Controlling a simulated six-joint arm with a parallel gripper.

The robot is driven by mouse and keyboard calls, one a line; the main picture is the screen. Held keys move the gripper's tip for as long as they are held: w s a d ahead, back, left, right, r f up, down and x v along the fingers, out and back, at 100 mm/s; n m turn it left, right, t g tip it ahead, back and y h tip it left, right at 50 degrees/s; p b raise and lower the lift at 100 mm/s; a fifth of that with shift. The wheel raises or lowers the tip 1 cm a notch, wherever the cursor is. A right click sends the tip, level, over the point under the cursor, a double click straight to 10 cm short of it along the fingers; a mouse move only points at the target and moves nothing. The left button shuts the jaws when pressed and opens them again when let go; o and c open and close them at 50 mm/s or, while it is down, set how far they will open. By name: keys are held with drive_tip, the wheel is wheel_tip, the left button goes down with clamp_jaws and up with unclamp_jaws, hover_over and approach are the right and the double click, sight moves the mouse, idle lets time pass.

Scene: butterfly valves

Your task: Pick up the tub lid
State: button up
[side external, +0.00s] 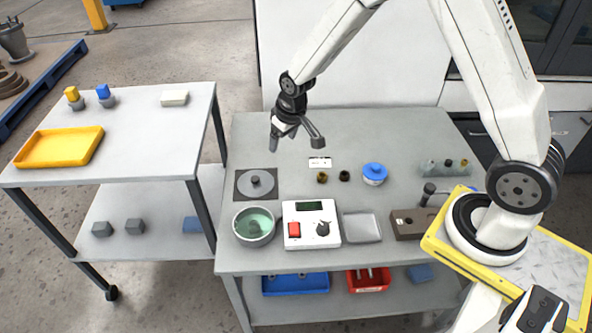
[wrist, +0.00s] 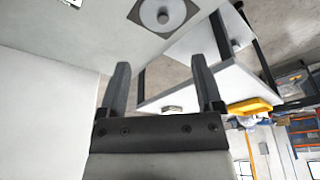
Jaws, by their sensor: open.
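The tub lid appears to be the flat grey disc (side external: 263,189) with a dark centre knob, lying on a dark square mat (side external: 241,195) at the left of the bench. The disc also shows at the top of the wrist view (wrist: 151,13). An uncovered round tub (side external: 254,240) with a green inside stands just in front of it. My gripper (side external: 296,146) is open and empty, above the back of the bench, right of and behind the disc. In the wrist view its two fingers (wrist: 159,62) are wide apart with nothing between them.
A white control box (side external: 312,210) stands right of the tub, beside a grey tray (side external: 361,227). A blue-topped jar (side external: 374,174) and two small brass-and-dark fittings (side external: 322,177) sit behind. A white side table (side external: 150,128) with a yellow tray (side external: 60,147) stands left.

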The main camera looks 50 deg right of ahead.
drive_tip(key=w+f, duration=0.6)
drive_tip(key=f, duration=0.1)
approach(255, 178)
drive_tip(key=shift+d+f, duration=0.1)
drive_tip(key=shift+f, duration=0.7)
drive_tip(key=shift+f, duration=0.1)
drive_tip(key=shift+x, duration=1.2)
drive_tip(key=shift+f, duration=0.15)
drive_tip(key=shift+w+x, duration=0.1)
drive_tip(key=shift+x, duration=1.1)
drive_tip(key=shift+w+x, duration=0.15)
drive_tip(key=shift+x, duration=1.05)
